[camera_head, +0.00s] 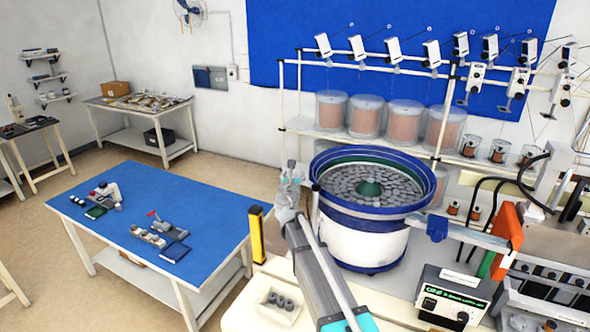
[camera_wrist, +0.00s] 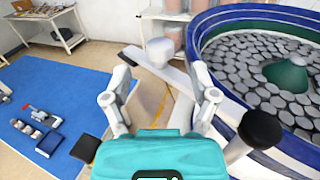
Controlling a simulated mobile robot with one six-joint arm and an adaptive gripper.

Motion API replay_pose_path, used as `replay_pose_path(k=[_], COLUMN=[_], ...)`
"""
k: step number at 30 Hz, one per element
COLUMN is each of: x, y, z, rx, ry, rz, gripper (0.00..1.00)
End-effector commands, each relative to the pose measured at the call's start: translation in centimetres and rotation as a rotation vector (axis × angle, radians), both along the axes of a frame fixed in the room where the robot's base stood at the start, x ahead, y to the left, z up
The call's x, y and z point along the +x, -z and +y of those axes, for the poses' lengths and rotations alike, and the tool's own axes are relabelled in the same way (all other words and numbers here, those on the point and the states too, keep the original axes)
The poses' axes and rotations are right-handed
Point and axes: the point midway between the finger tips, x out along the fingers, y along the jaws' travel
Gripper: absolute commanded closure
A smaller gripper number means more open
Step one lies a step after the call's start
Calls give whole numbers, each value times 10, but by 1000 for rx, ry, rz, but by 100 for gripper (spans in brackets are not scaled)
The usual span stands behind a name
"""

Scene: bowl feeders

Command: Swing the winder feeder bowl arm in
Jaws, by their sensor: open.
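The feeder bowl (camera_head: 328,213) has a blue rim and a white body and is full of grey discs around a green centre cone. It also shows at the right of the wrist view (camera_wrist: 222,22). In the wrist view a pale flat bar with a white knob (camera_wrist: 160,50) lies beside the bowl, beyond my fingers. A black knob on a pale bar (camera_wrist: 260,128) stands right of my gripper, near the rim. I cannot tell which of these bars is the bowl arm. My gripper (camera_head: 289,192) is open and empty, left of the bowl; its spread fingers show in the wrist view (camera_wrist: 158,82).
A blue-topped table (camera_head: 160,200) with small fixtures stands left. A yellow post (camera_head: 257,236) is close to my arm. A controller box (camera_head: 455,297) and an orange panel (camera_head: 507,240) stand right of the bowl. The floor beyond the blue table is clear.

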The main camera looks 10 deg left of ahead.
Motion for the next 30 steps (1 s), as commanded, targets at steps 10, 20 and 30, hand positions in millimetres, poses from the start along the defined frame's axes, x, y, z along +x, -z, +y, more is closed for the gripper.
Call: replay_pose_path(k=[10, 20, 30], x=[41, 46, 46], y=[0, 0, 0], z=[1, 1, 1], rx=[0, 0, 0], ry=[0, -1, -1], rz=[0, 0, 0], gripper=[24, 24, 63])
